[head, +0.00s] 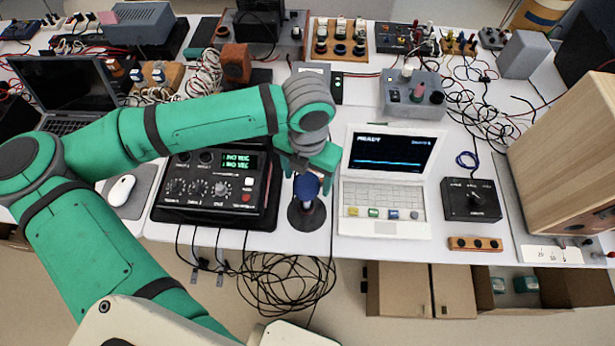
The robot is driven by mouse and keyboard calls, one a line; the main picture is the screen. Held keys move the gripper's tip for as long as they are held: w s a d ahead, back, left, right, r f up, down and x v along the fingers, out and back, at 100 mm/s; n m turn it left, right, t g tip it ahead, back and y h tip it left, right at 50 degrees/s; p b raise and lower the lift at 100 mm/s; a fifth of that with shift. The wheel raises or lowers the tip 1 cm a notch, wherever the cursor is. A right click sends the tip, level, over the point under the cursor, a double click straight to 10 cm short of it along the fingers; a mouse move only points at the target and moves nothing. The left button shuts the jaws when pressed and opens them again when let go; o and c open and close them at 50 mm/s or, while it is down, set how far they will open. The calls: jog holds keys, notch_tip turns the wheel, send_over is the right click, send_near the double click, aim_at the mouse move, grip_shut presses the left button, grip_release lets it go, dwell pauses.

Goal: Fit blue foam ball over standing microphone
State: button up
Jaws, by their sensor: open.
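The blue foam ball (306,186) is in the middle of the head view, directly below my gripper. It appears to sit at the top of the standing microphone, whose dark round base (306,216) rests near the table's front edge. The ball hides the microphone's head, so I cannot tell how far down it sits. My gripper (308,174) points down over the ball from behind, with its fingers open around or just above it. Whether a finger touches the ball cannot be made out.
A black mixer (215,188) with a green display stands close on the left. A white laptop (385,185) stands close on the right, with a black control box (471,200) beyond it. Cables hang below the front edge (285,285). The back of the table is crowded with equipment.

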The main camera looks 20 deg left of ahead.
aim_at(308, 178)
notch_tip(308, 178, up, 10)
dwell(0.4)
